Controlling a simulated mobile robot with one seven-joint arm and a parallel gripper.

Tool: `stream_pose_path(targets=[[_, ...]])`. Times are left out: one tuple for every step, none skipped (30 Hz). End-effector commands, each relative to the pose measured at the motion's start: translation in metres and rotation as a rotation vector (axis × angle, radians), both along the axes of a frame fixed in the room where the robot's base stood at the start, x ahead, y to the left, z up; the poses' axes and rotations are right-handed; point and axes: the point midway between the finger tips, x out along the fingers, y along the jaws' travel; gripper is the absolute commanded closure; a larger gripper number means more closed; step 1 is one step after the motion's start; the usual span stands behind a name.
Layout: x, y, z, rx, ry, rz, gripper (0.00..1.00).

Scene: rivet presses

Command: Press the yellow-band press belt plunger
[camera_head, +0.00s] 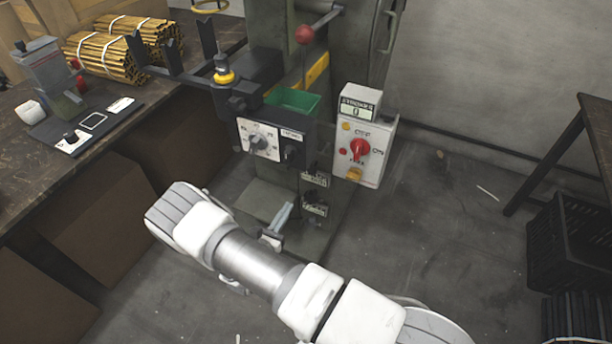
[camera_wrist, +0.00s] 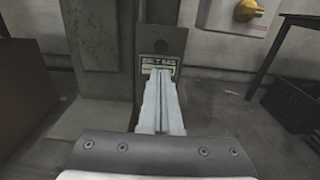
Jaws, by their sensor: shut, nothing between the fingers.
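The press (camera_head: 335,130) is a grey-green machine with a yellow band (camera_head: 318,72) on its column. Two small dark label plates sit low on its front, an upper one (camera_head: 314,180) and a lower one (camera_head: 315,209). In the wrist view a label plate (camera_wrist: 160,62), reading something like "BELT SAG", is straight ahead on a grey upright. My gripper (camera_wrist: 159,78) is shut and empty, its pale fingertips just below and in front of this lettering. In the head view my gripper (camera_head: 289,208) is low beside the column. The belt plunger is not clearly visible; the fingers cover the area under the label. Contact cannot be told.
A control box (camera_head: 366,140) with a red knob and a counter reading 0 is on the column's right. A dial panel (camera_head: 259,139) and green bin (camera_head: 292,101) are above my gripper. A workbench (camera_head: 150,120) is left; a black crate (camera_head: 568,245) is right.

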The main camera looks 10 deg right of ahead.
Motion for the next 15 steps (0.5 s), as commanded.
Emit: stream_pose_path(targets=[[0.0, 0.0, 0.0, 0.0, 0.0, -0.001, 1.0], [0.0, 0.0, 0.0, 0.0, 0.0, -0.001, 1.0], [0.0, 0.0, 0.0, 0.0, 0.0, -0.001, 1.0], [0.0, 0.0, 0.0, 0.0, 0.0, -0.001, 1.0], [0.0, 0.0, 0.0, 0.001, -0.001, -0.001, 1.0], [0.001, -0.001, 0.0, 0.001, -0.001, -0.002, 1.0], [0.002, -0.002, 0.0, 0.001, -0.001, -0.002, 1.0], [0.003, -0.003, 0.0, 0.001, -0.001, -0.003, 1.0], [0.006, -0.005, 0.0, 0.0, -0.001, -0.004, 1.0], [0.009, -0.007, -0.001, 0.0, -0.001, -0.004, 1.0], [0.012, -0.009, -0.001, 0.001, -0.002, -0.004, 1.0], [0.017, -0.013, -0.001, 0.001, -0.002, -0.005, 1.0], [0.021, -0.017, -0.001, 0.0, -0.003, -0.006, 1.0], [0.026, -0.02, -0.001, 0.001, -0.002, -0.006, 1.0], [0.033, -0.025, -0.002, 0.002, -0.003, -0.007, 1.0]])
